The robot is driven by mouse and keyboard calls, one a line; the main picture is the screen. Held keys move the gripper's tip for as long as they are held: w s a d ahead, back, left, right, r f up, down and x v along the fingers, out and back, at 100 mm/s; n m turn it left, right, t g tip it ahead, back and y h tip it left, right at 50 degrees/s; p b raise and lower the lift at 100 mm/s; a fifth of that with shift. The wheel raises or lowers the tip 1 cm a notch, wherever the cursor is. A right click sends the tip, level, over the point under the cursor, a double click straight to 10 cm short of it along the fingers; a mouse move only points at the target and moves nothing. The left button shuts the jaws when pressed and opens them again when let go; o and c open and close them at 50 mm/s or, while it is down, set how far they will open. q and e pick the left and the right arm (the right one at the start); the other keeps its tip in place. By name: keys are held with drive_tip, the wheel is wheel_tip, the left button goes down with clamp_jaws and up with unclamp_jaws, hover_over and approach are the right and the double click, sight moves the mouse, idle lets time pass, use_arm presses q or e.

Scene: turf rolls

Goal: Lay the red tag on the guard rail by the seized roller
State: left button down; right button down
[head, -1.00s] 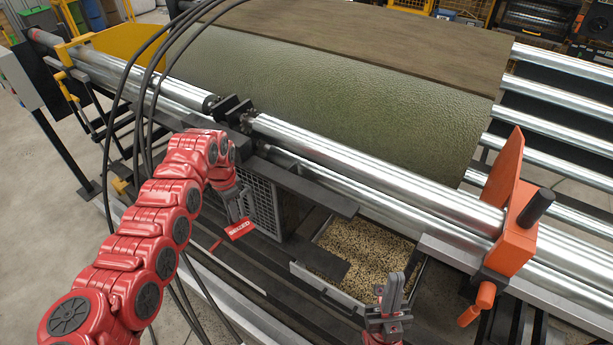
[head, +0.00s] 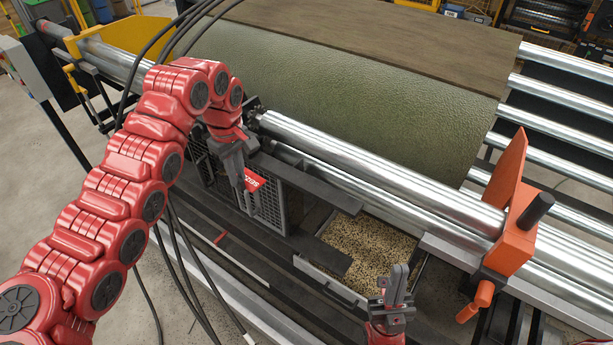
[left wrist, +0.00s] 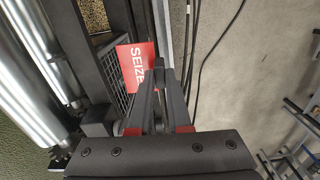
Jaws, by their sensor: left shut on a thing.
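The red tag (head: 254,181) with white letters is held by my left gripper (head: 246,203). In the left wrist view the tag (left wrist: 136,70) sticks out to the left of the shut fingers (left wrist: 160,80), with "SEIZE" readable and the rest hidden. My left gripper points down in front of the grey mesh box, and the tag is apart from the dark flat rail (head: 318,178) along the front of the shiny rollers (head: 365,170). I cannot tell which roller is seized. My right gripper (head: 395,278) points up at the lower edge; its finger gap is unclear.
A tray (head: 322,281) of pale granules lies below the rail. An orange bracket with a black knob (head: 513,240) stands across the rollers at the right. The green turf sheet (head: 370,115) lies behind the rollers. Black cables hang near my left arm.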

use_arm(q)
drive_tip(key=shift+s+d+r, duration=0.1)
drive_tip(key=shift+d+r, duration=0.1)
drive_tip(key=shift+n, duration=0.3)
drive_tip(key=w+d+p, duration=0.1)
drive_tip(key=w+d, duration=0.1)
drive_tip(key=d, duration=0.3)
drive_tip(key=w+d+f+p, duration=0.1)
drive_tip(key=w+d+p, duration=0.1)
drive_tip(key=d, duration=0.2)
drive_tip(key=w+d+p, duration=0.1)
drive_tip(key=d, duration=0.4)
drive_tip(key=shift+w+d+f+p, duration=0.25)
drive_tip(key=shift+w+d+p, duration=0.05)
drive_tip(key=shift+w+p, duration=0.1)
drive_tip(key=shift+f, duration=0.1)
wheel_tip(320, 180, down, 3)
drive_tip(key=shift+s+r+p, duration=0.1)
drive_tip(key=shift+p, duration=1.15)
drive_tip(key=shift+f, duration=0.3)
drive_tip(key=shift+f, duration=0.15)
drive_tip(key=c, duration=0.9)
unclamp_jaws()
drive_tip(key=shift+o, duration=0.2)
